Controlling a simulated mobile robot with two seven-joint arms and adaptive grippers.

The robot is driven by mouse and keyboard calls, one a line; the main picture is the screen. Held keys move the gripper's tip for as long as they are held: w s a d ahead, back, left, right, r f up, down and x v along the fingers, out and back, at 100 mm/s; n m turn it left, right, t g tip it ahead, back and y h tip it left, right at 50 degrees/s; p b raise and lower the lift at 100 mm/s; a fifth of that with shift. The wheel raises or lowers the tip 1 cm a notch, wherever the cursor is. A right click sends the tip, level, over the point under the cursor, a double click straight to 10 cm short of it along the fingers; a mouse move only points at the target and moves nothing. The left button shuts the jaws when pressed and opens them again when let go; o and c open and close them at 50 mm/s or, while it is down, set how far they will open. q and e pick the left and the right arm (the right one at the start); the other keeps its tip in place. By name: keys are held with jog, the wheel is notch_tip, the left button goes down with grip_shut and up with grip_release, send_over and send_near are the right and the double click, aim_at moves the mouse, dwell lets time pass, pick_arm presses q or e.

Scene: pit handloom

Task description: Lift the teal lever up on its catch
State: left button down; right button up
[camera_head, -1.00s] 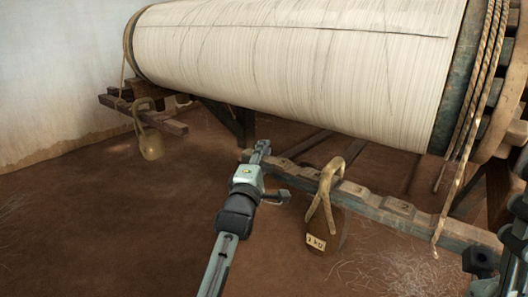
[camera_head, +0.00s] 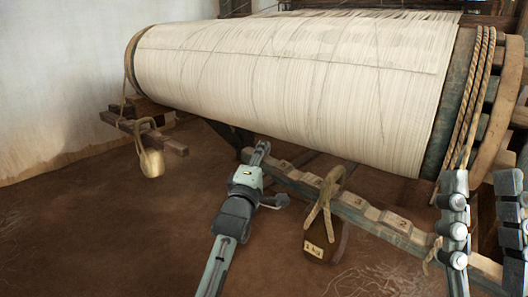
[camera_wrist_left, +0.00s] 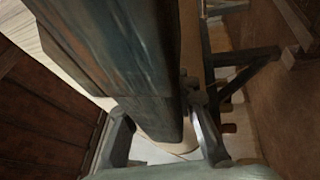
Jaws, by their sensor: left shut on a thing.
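In the left wrist view a long dark teal, weathered bar, which I take as the teal lever (camera_wrist_left: 110,50), runs down from the upper left. Its lower end lies between the fingers of my left gripper (camera_wrist_left: 160,125), which is shut on it. In the head view my left arm reaches in from below, its far end and left gripper (camera_head: 262,153) near the left end of the notched beam. I cannot make out the lever or its catch clearly there. Grey jointed parts, apparently my right gripper (camera_head: 482,205), stand at the right edge; their jaw state is unclear.
A large cream warp roll (camera_head: 290,75) fills the upper middle. A notched, numbered beam (camera_head: 355,209) runs below it, with a 1 kg weight (camera_head: 315,251) hanging by rope. Another weight (camera_head: 151,164) hangs at the left. The earth floor at lower left is clear.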

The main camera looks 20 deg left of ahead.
pick_arm(q)
jog(key=c, duration=1.2)
grip_release()
jog(key=shift+f, duration=0.5)
jog(key=v, duration=1.2)
jog(key=shift+s+r, duration=0.1)
jog(key=shift+r, duration=0.15)
